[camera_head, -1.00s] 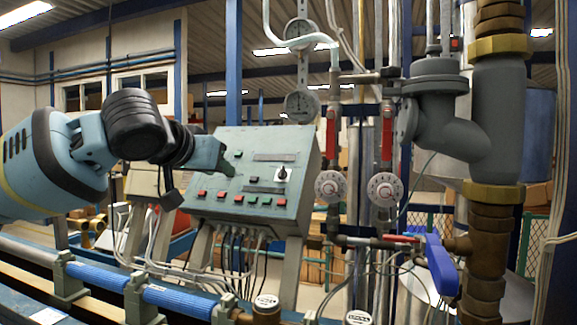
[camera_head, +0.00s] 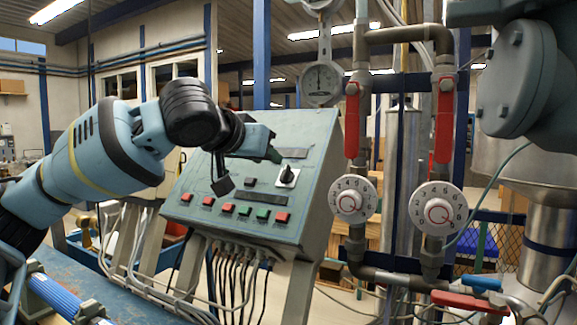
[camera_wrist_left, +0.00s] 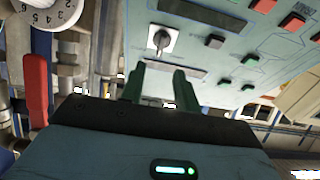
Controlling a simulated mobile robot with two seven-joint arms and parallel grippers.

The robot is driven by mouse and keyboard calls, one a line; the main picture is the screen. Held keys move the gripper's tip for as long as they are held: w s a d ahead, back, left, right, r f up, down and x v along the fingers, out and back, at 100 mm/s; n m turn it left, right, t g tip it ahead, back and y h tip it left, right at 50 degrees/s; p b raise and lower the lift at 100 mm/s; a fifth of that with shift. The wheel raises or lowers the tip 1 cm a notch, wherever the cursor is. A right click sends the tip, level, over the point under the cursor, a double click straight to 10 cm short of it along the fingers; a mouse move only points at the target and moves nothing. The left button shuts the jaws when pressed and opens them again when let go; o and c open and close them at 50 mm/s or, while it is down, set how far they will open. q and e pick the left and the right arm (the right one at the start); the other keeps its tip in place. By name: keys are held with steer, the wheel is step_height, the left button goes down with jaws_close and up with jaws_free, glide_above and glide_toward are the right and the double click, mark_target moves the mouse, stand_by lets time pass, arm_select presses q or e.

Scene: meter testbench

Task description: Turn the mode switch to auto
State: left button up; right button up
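The mode switch (camera_head: 287,176) is a dark rotary knob on a small white square plate, on the sloped grey-green control panel (camera_head: 318,150). In the left wrist view the switch (camera_wrist_left: 162,40) is beyond the fingertips, roughly in line with the gap between them. My left gripper (camera_head: 273,153) is just above and left of the switch in the head view. Its two dark green fingers (camera_wrist_left: 159,72) stand apart with nothing between them. It appears clear of the knob, though the exact distance is hard to tell. My right gripper is not in view.
Red and green push buttons (camera_head: 245,211) run along the panel's lower part, with cables below. Right of the panel stand pipes with red-handled valves (camera_head: 352,125) and round white dials (camera_head: 351,200). A pressure gauge (camera_head: 322,80) is above. A blue pipe (camera_head: 55,295) lies at lower left.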

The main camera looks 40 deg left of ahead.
mark_target(285, 168)
arm_select(q)
steer(key=shift+x, duration=3.7)
jaws_close()
